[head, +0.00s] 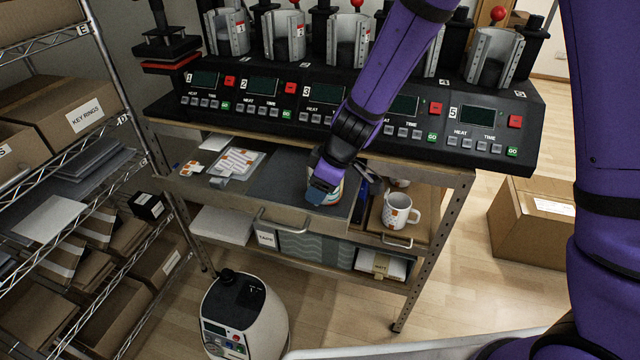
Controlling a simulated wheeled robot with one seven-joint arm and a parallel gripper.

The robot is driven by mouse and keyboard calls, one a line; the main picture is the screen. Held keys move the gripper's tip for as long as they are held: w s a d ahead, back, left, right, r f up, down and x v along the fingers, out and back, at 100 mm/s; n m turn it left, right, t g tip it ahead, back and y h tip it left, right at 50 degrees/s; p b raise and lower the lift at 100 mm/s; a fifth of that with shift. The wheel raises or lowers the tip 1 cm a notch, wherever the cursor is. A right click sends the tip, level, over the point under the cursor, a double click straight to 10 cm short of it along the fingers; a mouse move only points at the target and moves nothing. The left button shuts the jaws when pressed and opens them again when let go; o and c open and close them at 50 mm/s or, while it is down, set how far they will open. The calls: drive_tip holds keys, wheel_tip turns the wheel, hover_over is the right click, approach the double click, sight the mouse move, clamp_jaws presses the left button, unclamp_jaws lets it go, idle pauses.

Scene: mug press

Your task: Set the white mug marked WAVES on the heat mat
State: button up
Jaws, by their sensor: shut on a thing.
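My gripper (322,192) points down over the open drawer under the press bench and is shut on a mug (338,187). The mug is mostly hidden behind my gripper; a pale rim and coloured bands show at its right side. I cannot read any marking on it. A dark grey mat (272,177) lies flat in the drawer, and the held mug is at its right part. I cannot tell whether the mug touches the mat. A second white mug (397,211) with an orange-brown pattern stands upright on the wooden surface to the right, apart from my gripper.
The press console (262,92) with several numbered stations stands behind the drawer. Printed sheets (236,163) lie left of the mat. The drawer handle (290,222) faces front. A wire shelf with boxes (68,105) is at left, a white machine (243,315) on the floor, and a carton (540,220) at right.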

drive_tip(key=o, duration=1.1)
drive_tip(key=s+d+r+m+t+h, duration=0.1)
drive_tip(key=s+d+r+m, duration=0.3)
drive_tip(key=d+r, duration=0.65)
drive_tip(key=s+d+r+m+t, duration=0.15)
drive_tip(key=s+d+r, duration=0.45)
drive_tip(key=r, duration=0.8)
drive_tip(key=shift+s+d+r+m+t+h, duration=0.25)
drive_tip(key=shift+s+d+r+m+h, duration=0.4)
drive_tip(key=shift+s+d+m, duration=1.05)
drive_tip(key=shift+s+d+r+m+t+h, duration=0.35)
drive_tip(key=shift+s+d+r+m, duration=0.6)
drive_tip(key=shift+s+d, duration=1.15)
drive_tip(key=shift+s+d+r+m+t+h, duration=0.15)
drive_tip(key=shift+s+d+r+m+h, duration=0.4)
drive_tip(key=shift+s+d+m, duration=1.4)
drive_tip(key=shift+s+a+f+n, duration=0.1)
drive_tip(key=shift+s+a+n, duration=0.1)
drive_tip(key=shift+a+n, duration=0.05)
